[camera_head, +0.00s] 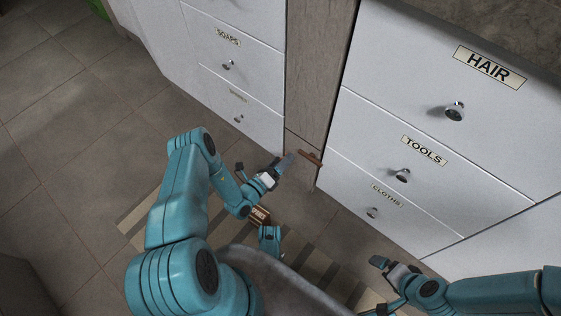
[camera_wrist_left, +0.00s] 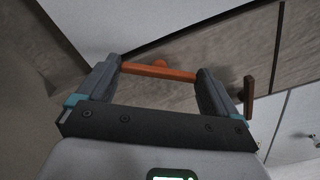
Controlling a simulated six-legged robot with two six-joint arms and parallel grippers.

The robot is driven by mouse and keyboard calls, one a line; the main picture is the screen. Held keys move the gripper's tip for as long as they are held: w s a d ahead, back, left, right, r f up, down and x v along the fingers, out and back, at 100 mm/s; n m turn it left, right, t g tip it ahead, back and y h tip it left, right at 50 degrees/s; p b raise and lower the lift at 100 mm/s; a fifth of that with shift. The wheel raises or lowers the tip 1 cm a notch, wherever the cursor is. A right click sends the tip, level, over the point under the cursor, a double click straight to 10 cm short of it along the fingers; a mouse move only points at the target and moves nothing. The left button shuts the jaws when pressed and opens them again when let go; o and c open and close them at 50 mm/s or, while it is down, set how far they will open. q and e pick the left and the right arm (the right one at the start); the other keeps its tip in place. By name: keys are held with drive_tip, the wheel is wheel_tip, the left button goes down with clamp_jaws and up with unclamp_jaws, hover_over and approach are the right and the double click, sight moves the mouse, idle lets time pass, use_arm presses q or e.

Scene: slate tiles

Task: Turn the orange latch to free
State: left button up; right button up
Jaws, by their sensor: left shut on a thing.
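The orange latch (camera_head: 309,157) is a small orange-brown bar low on the wooden strip between the two white drawer stacks. In the left wrist view the latch (camera_wrist_left: 158,71) runs crosswise between the two grey fingers, with a short stub at its middle. My left gripper (camera_head: 286,163) is at the latch and shut on it; it fills the lower part of the left wrist view (camera_wrist_left: 160,88). A separate upright brown piece (camera_wrist_left: 248,96) stands just outside the right finger. My right gripper (camera_head: 380,263) is low at the right, away from the latch; its finger gap cannot be made out.
White drawers with round knobs stand on both sides, including the HAIR drawer (camera_head: 420,75), the TOOLS drawer (camera_head: 365,135) and the SOAPS drawer (camera_head: 245,55). The tiled floor at left is clear.

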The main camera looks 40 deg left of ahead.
use_arm(q)
drive_tip(key=n, duration=0.6)
drive_tip(key=shift+a+f+n, duration=0.1)
drive_tip(key=shift+n, duration=0.2)
idle(0.5)
drive_tip(key=o, duration=0.7)
drive_tip(key=s+a+p, duration=0.1)
drive_tip(key=s, duration=1.5)
drive_tip(key=shift+s+p, duration=0.15)
drive_tip(key=shift+p, duration=0.15)
use_arm(e)
drive_tip(key=shift+s+a+r+g, duration=0.1)
drive_tip(key=shift+s+r+g, duration=0.2)
drive_tip(key=shift+s+r, duration=0.4)
use_arm(q)
drive_tip(key=shift+a, duration=0.1)
use_arm(e)
drive_tip(key=shift+w+r, duration=0.1)
